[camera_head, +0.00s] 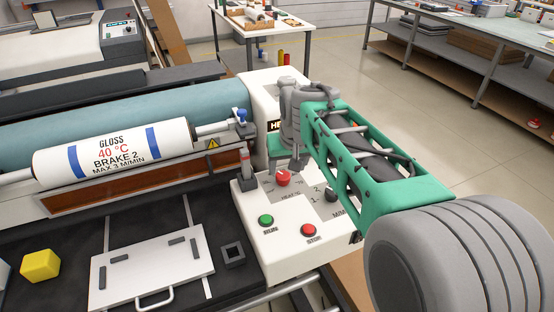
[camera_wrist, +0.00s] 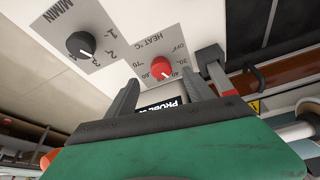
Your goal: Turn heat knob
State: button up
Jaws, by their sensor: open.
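The red heat knob (camera_head: 283,178) sits on the white control panel (camera_head: 258,247). In the wrist view the red knob (camera_wrist: 161,67) has a white pointer towards the lower right, near the 40 mark; OFF, 60 and 70 are also printed around it. My gripper (camera_head: 297,164) is over the back of the panel, close to the knob. I cannot tell whether either finger touches the panel.
A black M/MIN knob (camera_head: 331,195) is beside the heat knob. A green RUN button (camera_head: 266,220) and red STOP button (camera_head: 308,230) are in front. A grey lever (camera_head: 246,165) stands at left. The white roll (camera_head: 115,148) reads GLOSS, 40 °C, BRAKE 2, MAX 3 M/MIN.

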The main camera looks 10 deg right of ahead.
aim_at(283, 175)
jog(key=x, duration=0.4)
jog(key=w+x, duration=0.1)
jog(key=x, duration=0.2)
jog(key=shift+w+f+p, duration=0.1)
jog(key=shift+f+p, duration=0.05)
jog(key=shift+p, duration=0.25)
jog(key=shift+c, duration=0.2)
grip_shut()
